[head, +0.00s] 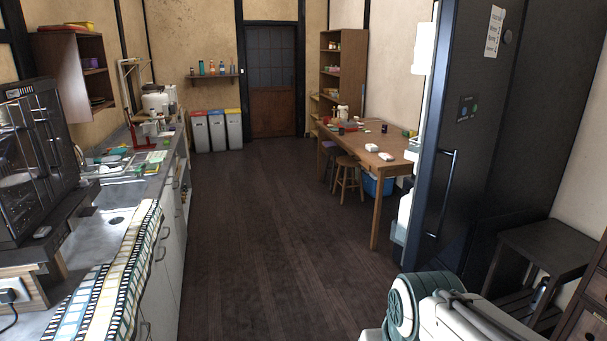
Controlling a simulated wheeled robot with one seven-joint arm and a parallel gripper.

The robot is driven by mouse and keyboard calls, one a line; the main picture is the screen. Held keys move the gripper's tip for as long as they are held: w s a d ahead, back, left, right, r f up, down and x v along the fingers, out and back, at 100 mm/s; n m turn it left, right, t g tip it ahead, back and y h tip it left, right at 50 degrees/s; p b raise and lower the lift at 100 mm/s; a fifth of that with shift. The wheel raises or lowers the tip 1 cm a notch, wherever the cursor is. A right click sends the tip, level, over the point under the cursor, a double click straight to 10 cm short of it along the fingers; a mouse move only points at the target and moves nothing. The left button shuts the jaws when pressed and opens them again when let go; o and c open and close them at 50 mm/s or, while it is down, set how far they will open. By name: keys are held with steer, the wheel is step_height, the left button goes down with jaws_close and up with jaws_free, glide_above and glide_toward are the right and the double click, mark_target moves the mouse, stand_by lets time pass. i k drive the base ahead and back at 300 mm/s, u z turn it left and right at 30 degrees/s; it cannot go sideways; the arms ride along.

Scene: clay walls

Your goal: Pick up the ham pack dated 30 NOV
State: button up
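I cannot make out any ham pack or any date of 30 NOV in the head view. Small packs and items lie on the left counter (110,205) and on the wooden table (385,165), too small to read. Part of my arm shows at the bottom right. My gripper is not in view.
The dark plank floor is clear down the middle to the door (271,85). Three bins (217,130) stand at the back. Stools (348,172) and a blue bin (378,185) are at the table. A black side table (545,245) stands right of the fridge.

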mark_target(387, 157)
steer(key=u, duration=0.3)
steer(key=i, duration=4.75)
steer(key=z, duration=1.25)
steer(key=i, duration=1.75)
steer(key=z, duration=0.95)
steer(key=i, duration=0.45)
steer(key=z, duration=0.65)
